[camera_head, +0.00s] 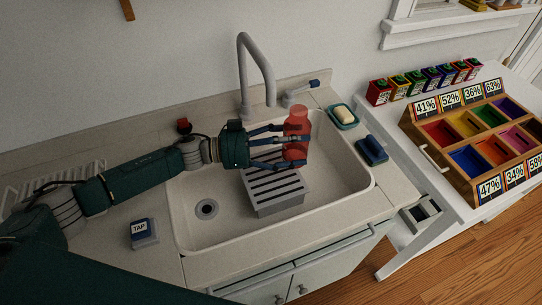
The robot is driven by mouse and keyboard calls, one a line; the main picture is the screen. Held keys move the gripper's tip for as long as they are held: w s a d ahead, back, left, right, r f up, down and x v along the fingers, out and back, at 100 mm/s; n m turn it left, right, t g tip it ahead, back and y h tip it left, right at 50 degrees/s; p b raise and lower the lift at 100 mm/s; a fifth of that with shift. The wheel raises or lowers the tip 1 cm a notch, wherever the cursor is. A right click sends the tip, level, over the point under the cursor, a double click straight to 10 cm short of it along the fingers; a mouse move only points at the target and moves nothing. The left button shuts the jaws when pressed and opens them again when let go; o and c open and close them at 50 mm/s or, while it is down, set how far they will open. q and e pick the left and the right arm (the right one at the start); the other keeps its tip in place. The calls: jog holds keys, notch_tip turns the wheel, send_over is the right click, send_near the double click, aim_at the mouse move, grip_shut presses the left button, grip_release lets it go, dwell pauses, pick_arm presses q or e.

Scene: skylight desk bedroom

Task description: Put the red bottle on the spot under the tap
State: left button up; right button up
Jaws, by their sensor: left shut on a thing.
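My left gripper (281,144) is shut on the red bottle (296,127). It holds the bottle upright over the sink (335,172), and its fingers hide part of the bottle's side. Below the bottle, a grey slatted rack (281,203) stands in the basin. The grey curved tap (244,75) rises behind the sink, and its spout end is behind and left of the bottle. I cannot tell whether the bottle touches the rack. My right gripper is not in view.
A soap dish (343,124) and a blue sponge holder (372,153) sit right of the basin. A block marked TAP (142,235) is at the front left. A side table at right holds a wooden sorter (451,166) and several small coloured boxes (411,88).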

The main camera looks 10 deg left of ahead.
aim_at(292, 148)
pick_arm(q)
jog(key=v, duration=0.2)
jog(key=s+v, duration=0.1)
jog(key=v, duration=0.3)
jog(key=shift+s+d, duration=0.15)
jog(key=shift+s, duration=0.2)
notch_tip(292, 148, down, 4)
jog(key=b, duration=0.3)
jog(key=shift+r+b, duration=0.15)
jog(key=shift+b, duration=0.25)
jog(key=shift+r, duration=0.15)
jog(key=shift+f, duration=0.25)
jog(key=o, duration=1.9)
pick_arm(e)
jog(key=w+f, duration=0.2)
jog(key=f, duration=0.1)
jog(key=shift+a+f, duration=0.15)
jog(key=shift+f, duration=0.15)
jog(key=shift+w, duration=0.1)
